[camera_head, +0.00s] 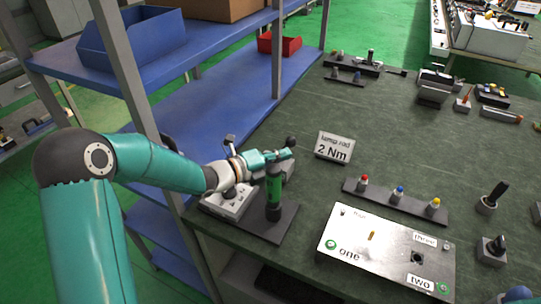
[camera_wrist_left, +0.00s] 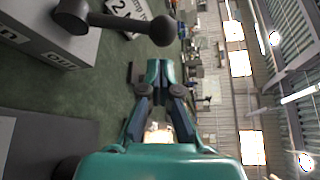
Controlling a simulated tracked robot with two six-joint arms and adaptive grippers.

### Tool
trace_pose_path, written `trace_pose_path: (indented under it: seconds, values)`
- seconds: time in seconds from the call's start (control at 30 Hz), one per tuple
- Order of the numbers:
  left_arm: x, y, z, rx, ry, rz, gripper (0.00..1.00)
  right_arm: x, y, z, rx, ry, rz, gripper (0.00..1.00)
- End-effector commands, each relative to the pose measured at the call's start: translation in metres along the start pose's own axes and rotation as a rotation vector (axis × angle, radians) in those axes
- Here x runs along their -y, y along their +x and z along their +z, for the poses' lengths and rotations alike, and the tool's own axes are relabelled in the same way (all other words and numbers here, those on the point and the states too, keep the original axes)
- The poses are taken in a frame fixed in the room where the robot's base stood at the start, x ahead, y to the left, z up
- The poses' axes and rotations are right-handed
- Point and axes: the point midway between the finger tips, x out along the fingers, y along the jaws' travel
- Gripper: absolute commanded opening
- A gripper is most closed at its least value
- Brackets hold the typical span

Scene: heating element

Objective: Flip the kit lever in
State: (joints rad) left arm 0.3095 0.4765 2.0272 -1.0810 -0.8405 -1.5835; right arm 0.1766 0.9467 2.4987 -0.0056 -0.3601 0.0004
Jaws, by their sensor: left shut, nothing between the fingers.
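The kit lever (camera_wrist_left: 120,22) is a dark rod with a round ball knob at its end. In the left wrist view it stands out from a grey box (camera_wrist_left: 35,45) whose face carries an OUT label and a second label partly cut off. In the head view the dark knob (camera_head: 291,141) shows just beside my left fingertips; the box is largely hidden behind my gripper and a green-handled tool. My left gripper (camera_head: 284,154) is shut and empty, and its closed fingers (camera_wrist_left: 160,75) lie beside the lever, apart from it in the wrist view. My right gripper is not in view.
A green-handled tool (camera_head: 274,190) stands upright on a dark plate (camera_head: 268,226). A small "2 Nm" sign (camera_head: 334,148) is right of the gripper. A rail (camera_head: 380,198) with coloured pieces and a white panel (camera_head: 385,255) are nearer. Blue shelves (camera_head: 205,95) stand left; the table's middle is fairly clear.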

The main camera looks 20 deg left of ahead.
Motion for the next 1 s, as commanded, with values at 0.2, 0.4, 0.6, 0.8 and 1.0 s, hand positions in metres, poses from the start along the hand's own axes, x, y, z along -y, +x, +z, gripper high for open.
trace_pose_path:
  seconds: [0.2, 0.4, 0.6, 0.8, 1.0]
  values:
    - [0.002, 0.03, 0.0, -0.002, 0.001, 0.0, 0.0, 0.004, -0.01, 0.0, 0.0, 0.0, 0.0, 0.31]
    - [0.001, 0.039, 0.0, 0.001, 0.0, 0.0, 0.0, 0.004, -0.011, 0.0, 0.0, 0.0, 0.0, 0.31]
    - [0.0, 0.039, 0.0, 0.0, 0.0, 0.0, 0.0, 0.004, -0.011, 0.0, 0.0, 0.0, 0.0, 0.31]
    - [0.001, 0.04, -0.001, -0.003, -0.004, -0.004, 0.0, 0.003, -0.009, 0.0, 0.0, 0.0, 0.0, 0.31]
    - [0.004, 0.047, -0.006, -0.02, -0.033, -0.028, 0.0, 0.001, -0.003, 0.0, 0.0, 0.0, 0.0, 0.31]
